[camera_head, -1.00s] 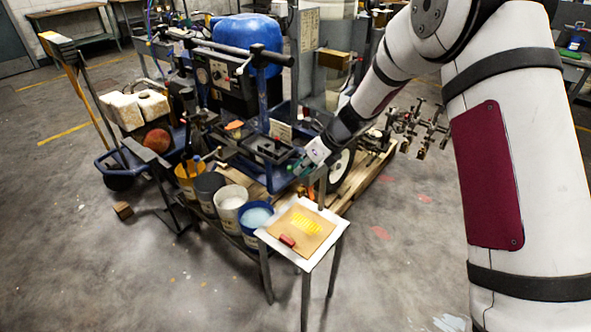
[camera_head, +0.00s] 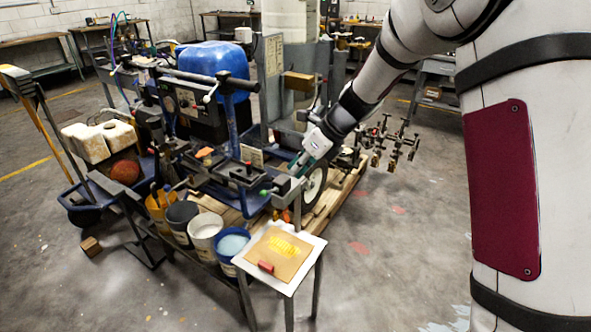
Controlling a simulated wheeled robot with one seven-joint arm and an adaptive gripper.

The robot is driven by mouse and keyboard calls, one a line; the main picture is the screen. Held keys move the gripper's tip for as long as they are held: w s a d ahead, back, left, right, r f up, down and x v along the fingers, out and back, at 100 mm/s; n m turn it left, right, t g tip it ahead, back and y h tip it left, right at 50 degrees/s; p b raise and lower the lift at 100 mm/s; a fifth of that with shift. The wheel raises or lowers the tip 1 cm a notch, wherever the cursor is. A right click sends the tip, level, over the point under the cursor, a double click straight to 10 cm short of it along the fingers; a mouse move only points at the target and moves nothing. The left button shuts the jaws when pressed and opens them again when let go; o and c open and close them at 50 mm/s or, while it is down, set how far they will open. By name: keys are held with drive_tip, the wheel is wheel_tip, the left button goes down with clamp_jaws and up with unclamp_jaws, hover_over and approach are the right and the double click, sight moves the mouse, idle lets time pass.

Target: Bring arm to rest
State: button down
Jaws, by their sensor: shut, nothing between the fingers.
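The arm reaches from the upper right down to the middle of the view. On the stand (camera_head: 312,246) lies a brown board (camera_head: 262,250) with yellow marks, and a red block (camera_head: 266,267) near its front edge. The fingertips are small and partly blend with the machine behind.
The line striper with its blue tank (camera_head: 222,68) stands left of and behind my gripper, by a wooden pallet (camera_head: 330,205). Several buckets, one white (camera_head: 204,232), line the front. A metal rack of clamps (camera_head: 392,140) is right of the gripper.

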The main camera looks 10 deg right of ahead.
drive_tip(key=s+d+r+n+h, duration=0.1)
drive_tip(key=s+d+r+n, duration=0.1)
drive_tip(key=s+r+n, duration=0.6)
drive_tip(key=s+d+r+n+h, duration=0.1)
drive_tip(key=s+d+r+n, duration=0.2)
drive_tip(key=s+r+n, duration=0.5)
drive_tip(key=s+d+n+t+h, duration=0.1)
drive_tip(key=s+d+n+h, duration=0.1)
drive_tip(key=s+n, duration=0.3)
drive_tip(key=s+d+f+n+t+h, duration=0.1)
drive_tip(key=s+d+n, duration=0.4)
drive_tip(key=s, duration=0.9)
drive_tip(key=shift+d+h, duration=0.2)
drive_tip(key=shift+h, duration=0.4)
